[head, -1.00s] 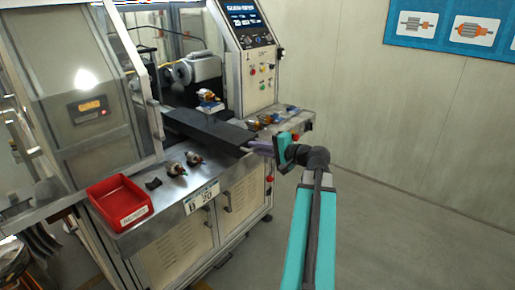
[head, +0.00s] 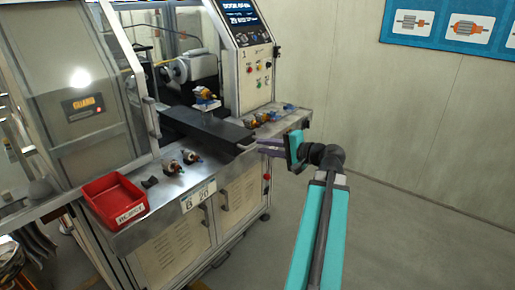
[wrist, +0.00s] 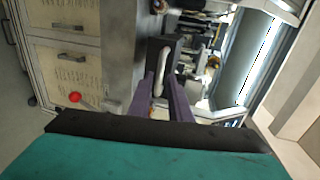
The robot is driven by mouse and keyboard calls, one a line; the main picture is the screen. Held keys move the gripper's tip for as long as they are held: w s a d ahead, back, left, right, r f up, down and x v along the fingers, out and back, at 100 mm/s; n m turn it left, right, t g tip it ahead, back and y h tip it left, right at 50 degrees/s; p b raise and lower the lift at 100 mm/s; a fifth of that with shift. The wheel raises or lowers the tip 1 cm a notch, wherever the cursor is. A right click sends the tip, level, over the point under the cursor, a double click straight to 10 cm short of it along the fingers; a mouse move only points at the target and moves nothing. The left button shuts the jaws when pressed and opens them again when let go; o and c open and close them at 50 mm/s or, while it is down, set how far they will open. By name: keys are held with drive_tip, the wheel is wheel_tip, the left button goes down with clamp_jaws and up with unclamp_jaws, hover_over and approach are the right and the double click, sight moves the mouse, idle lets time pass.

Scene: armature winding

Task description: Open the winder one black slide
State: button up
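The black slide (head: 212,127) of the winder is a long dark plate. It sticks out of the machine opening over the metal ledge, towards my gripper. A pale bar handle at its outer end shows in the wrist view (wrist: 161,72). My gripper (head: 262,147) is just off this end, with its purple fingers pointing at it. In the wrist view the two fingers (wrist: 161,93) stand apart, with the handle ahead of the gap and nothing clearly held between them. An armature on a pale stand (head: 207,98) is above the slide.
A red bin (head: 115,200) and two armatures (head: 182,162) lie on the ledge (head: 150,222) left of the slide. Several armatures (head: 262,118) lie right of it. The control panel (head: 248,50) stands behind. The floor to the right is open.

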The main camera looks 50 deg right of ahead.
drive_tip(key=b+v, duration=0.1)
drive_tip(key=v, duration=0.7)
drive_tip(key=shift+s, duration=0.2)
drive_tip(key=shift+r, duration=0.1)
idle(0.3)
drive_tip(key=w+a+f+n+g+y, duration=0.15)
drive_tip(key=w+a+f, duration=0.35)
drive_tip(key=f, duration=0.5)
drive_tip(key=w+a+f+n+g+y, duration=0.1)
drive_tip(key=w+a+f+g, duration=0.2)
drive_tip(key=a+f, duration=0.55)
drive_tip(key=w+a+f+n+g+y, duration=0.1)
drive_tip(key=w+a+f+g+y, duration=0.25)
drive_tip(key=f, duration=0.75)
drive_tip(key=s+a+f+n+g+h, duration=0.25)
drive_tip(key=a+f+n+g, duration=0.2)
drive_tip(key=a+f, duration=1.3)
drive_tip(key=s+a+f+n+g+h, duration=0.2)
drive_tip(key=s+a+f+n+g, duration=0.2)
drive_tip(key=s+f, duration=0.6)
drive_tip(key=s+a+f+n+g+h, duration=0.3)
drive_tip(key=s+a+f, duration=0.5)
drive_tip(key=s, duration=0.4)
drive_tip(key=shift+s+a+f+n+g, duration=0.35)
drive_tip(key=shift+s+f+n+g, duration=0.05)
drive_tip(key=shift+f+n+g, duration=0.5)
